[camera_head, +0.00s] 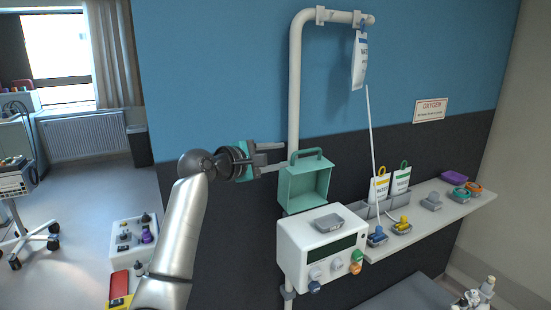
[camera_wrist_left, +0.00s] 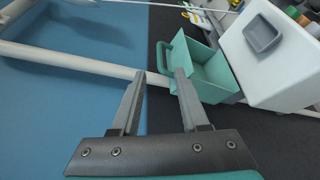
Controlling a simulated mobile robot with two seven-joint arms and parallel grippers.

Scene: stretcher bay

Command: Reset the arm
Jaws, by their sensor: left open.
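My left arm comes in from the left in the head view. Its gripper (camera_head: 284,158) is open and empty, its fingers pointing right toward the white pole (camera_head: 295,95). In the left wrist view the two fingers (camera_wrist_left: 160,85) are spread with nothing between them, the pole passing just beyond their tips. A green open box with a handle (camera_head: 305,186) sits right of and slightly below the gripper; it also shows in the wrist view (camera_wrist_left: 211,77). I cannot tell whether the fingers touch the pole or box. My right gripper is not clearly in view.
A white device (camera_head: 300,239) with a grey tray (camera_head: 329,222) on top stands below the green box. A shelf (camera_head: 455,209) with bags, clips and a purple tray runs right. A fluid bag (camera_head: 359,60) hangs from the pole. A white tray of parts (camera_head: 119,242) stands lower left.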

